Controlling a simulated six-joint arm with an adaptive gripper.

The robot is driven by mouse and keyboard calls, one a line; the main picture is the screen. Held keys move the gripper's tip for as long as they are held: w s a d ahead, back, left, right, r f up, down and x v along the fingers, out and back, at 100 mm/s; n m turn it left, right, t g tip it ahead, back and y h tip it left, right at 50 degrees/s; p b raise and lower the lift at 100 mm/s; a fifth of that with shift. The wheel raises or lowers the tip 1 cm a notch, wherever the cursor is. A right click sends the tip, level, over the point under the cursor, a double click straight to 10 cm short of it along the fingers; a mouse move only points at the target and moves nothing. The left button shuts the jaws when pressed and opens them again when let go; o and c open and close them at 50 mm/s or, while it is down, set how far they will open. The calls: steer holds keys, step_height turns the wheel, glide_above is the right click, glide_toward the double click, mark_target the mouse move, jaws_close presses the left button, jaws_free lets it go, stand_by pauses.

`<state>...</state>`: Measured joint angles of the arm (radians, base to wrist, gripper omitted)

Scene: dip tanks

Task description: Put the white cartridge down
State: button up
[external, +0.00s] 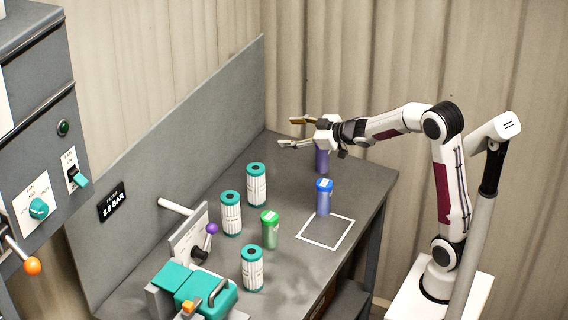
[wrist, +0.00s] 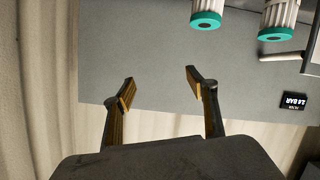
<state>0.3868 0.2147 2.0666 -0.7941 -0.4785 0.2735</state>
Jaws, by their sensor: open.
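Three white pleated cartridges with teal ends stand upright on the grey bench in the external view: a rear one (external: 257,190), a middle one (external: 231,216) and a front one (external: 252,271). Two of them show at the top of the wrist view, one near the centre (wrist: 207,12) and one to its right (wrist: 278,14). My gripper (external: 288,132) is open and empty, raised above the far end of the bench. Its two fingers are spread apart in the wrist view (wrist: 160,80), with nothing between them. It is clear of all the cartridges.
A purple container (external: 321,160) stands below my wrist. A blue one (external: 323,200) stands by a white square outline (external: 303,241), which looks empty. A green-capped jar (external: 270,232) stands among the cartridges. A grey back panel (external: 190,150) and a teal clamp device (external: 205,290) border the bench.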

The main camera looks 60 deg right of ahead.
steer(key=s+a+r+m+g+h, duration=0.1)
steer(key=s+a+m+g, duration=0.1)
steer(key=s, duration=0.6)
steer(key=s+a+r+m+g+h, duration=0.1)
steer(key=s+a+r+g+h, duration=0.15)
steer(key=s, duration=0.65)
steer(key=s+a+f+g+y, duration=0.1)
steer(key=s+a+f, duration=0.1)
steer(key=s, duration=0.5)
steer(key=s+a+f+g+y, duration=0.1)
steer(key=s+a+f, duration=0.2)
steer(key=s+a, duration=0.2)
steer(key=s+a+f+g+y, duration=0.2)
steer(key=s+a, duration=0.2)
steer(key=s, duration=0.7)
steer(key=shift+a+f+m, duration=0.2)
steer(key=shift+f+m, duration=0.05)
steer(key=shift+m, duration=0.05)
steer(key=shift+o, duration=0.6)
